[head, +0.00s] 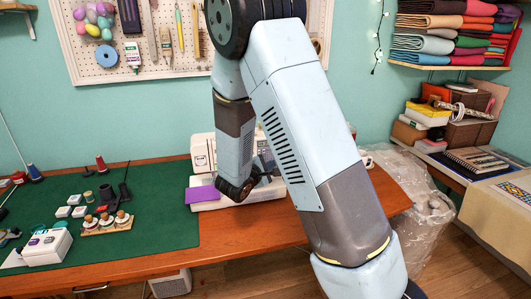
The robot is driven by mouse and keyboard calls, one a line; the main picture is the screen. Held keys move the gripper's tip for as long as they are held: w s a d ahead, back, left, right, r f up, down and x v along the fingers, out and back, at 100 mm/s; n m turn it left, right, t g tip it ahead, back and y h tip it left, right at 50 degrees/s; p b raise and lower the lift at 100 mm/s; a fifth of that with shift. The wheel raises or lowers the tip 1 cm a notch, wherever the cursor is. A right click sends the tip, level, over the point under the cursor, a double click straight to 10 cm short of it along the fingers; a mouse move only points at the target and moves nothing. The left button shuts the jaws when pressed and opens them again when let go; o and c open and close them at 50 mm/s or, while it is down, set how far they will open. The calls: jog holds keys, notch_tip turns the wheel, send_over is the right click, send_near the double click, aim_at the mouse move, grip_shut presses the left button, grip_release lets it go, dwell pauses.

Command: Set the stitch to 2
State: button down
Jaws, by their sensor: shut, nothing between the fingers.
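The white sewing machine (203,153) stands on the wooden table toward the right end. My arm crosses in front of it and hides most of its middle and right side. No stitch dial or its setting can be made out. A flat purple piece (203,195) lies at the machine's lower left. My gripper (262,168) is close to the front of the machine, partly hidden by my own arm. It is shut with nothing in it. I cannot tell whether it touches the machine.
A green mat (165,229) covers the table's left part, with a wooden spool rack (107,224), small white boxes (63,212) and a white device (47,248). A pegboard (155,60) hangs behind. A clear plastic bag (425,200) lies right of the table.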

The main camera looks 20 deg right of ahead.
aim_at(264, 155)
jog(key=w, duration=0.6)
jog(key=shift+w, duration=0.4)
dwell(1.8)
jog(key=shift+w+r, duration=0.1)
jog(key=shift+w, duration=0.25)
jog(key=shift+w, duration=0.3)
dwell(0.6)
jog(key=shift+s, duration=0.75)
jog(key=shift+s, duration=0.1)
jog(key=shift+s, duration=2.4)
